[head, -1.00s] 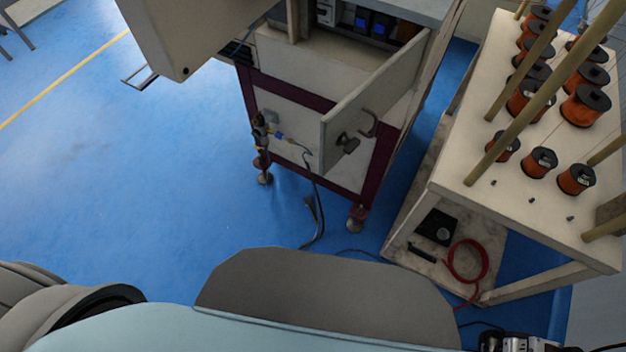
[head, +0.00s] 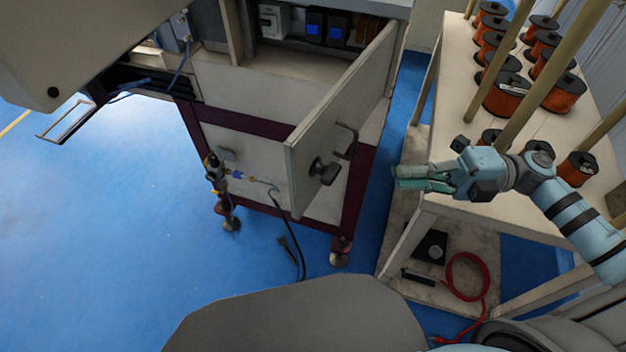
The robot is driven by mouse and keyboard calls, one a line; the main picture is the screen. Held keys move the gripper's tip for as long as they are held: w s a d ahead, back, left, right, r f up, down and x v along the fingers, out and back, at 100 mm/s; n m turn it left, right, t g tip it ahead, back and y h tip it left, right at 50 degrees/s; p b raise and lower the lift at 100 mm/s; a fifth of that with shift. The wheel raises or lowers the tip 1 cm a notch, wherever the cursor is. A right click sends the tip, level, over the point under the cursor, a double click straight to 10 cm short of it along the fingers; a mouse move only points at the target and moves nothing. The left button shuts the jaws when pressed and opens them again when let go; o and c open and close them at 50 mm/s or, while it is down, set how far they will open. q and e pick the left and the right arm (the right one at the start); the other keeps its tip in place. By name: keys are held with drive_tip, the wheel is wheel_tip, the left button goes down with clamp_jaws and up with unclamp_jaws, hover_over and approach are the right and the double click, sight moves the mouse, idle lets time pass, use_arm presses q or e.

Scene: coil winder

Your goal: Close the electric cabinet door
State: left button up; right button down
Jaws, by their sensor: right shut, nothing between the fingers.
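The electric cabinet door (head: 338,112) stands open, swung out toward me from the cabinet's right side. Its outer face carries a dark knob (head: 324,171) and a hook-shaped handle (head: 349,142). The cabinet (head: 245,72) is open behind it, with blue-faced devices (head: 325,28) inside. My right gripper (head: 398,177) is shut and empty. In the picture it is to the right of the door, apart from it, beside the spool table. Its fingers point left toward the door. My left gripper is not in view.
The spool table (head: 450,112) with several copper wire spools (head: 508,92) and upright poles stands right of the cabinet. A red cable (head: 466,283) lies on its lower shelf. A black cable (head: 294,240) hangs in front of the cabinet. Blue floor (head: 120,230) at left is clear.

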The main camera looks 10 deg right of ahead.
drive_tip(key=s+a+r+n+g, duration=0.1)
drive_tip(key=s+a+n+g, duration=0.25)
drive_tip(key=s+a, duration=0.2)
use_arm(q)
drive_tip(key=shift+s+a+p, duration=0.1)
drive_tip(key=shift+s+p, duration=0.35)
use_arm(e)
drive_tip(key=w+a, duration=0.3)
drive_tip(key=a, duration=0.5)
drive_tip(key=shift+w+a+f+h, duration=0.15)
drive_tip(key=shift+w+a+h, duration=0.15)
drive_tip(key=shift+w+h, duration=0.1)
drive_tip(key=shift+m, duration=0.35)
